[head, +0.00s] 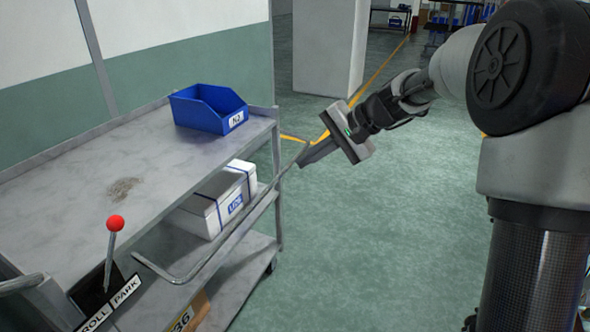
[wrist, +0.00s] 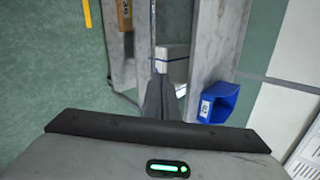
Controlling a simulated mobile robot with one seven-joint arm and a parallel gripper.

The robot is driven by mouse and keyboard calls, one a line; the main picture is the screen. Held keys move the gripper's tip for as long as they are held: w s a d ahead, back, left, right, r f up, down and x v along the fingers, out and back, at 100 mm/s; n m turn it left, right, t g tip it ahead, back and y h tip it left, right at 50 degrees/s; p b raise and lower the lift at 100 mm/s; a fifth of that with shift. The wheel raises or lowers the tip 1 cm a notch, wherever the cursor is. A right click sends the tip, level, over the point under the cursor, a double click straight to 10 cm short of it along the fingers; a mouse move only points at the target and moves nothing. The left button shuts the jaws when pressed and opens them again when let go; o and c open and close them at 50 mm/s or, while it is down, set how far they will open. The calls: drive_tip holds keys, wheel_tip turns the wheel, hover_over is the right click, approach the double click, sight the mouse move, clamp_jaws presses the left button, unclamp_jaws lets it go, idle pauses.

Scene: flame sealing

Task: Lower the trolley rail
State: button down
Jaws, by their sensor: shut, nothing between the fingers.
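The trolley (head: 70,190) is a grey metal cart with shelves on the left of the head view. Its rail (head: 216,252) is a thin grey bar along the trolley's open side, below the top shelf, with a bent end at the near side. My gripper (head: 301,161) is shut and empty, at the far end of the rail by the trolley's far corner post. I cannot tell whether the fingertips touch the rail. In the wrist view my gripper (wrist: 166,95) points along the trolley's side, and its fingers hide part of what lies beyond.
A blue bin (head: 208,110) stands on the top shelf; it also shows in the wrist view (wrist: 219,103). White boxes (head: 205,205) sit on the shelf below. A red-knobbed lever (head: 115,223) stands by the ROLL/PARK plate. The green floor right of the trolley is clear.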

wheel_tip(320, 180, down, 18)
drive_tip(key=w+m+t+y+p, duration=0.1)
drive_tip(key=m+y+p, duration=0.15)
drive_tip(key=m, duration=0.55)
drive_tip(key=w+m+t+y+p, duration=0.1)
drive_tip(key=w+m+y+p, duration=0.15)
drive_tip(key=m, duration=0.65)
drive_tip(key=s+f+x, duration=0.1)
drive_tip(key=x, duration=1)
drive_tip(key=shift+h, duration=0.4)
drive_tip(key=shift+w+d+r, duration=0.1)
drive_tip(key=shift+r, duration=1)
drive_tip(key=shift+w+d+r, duration=0.1)
drive_tip(key=shift+w+r, duration=0.05)
drive_tip(key=shift+r, duration=0.95)
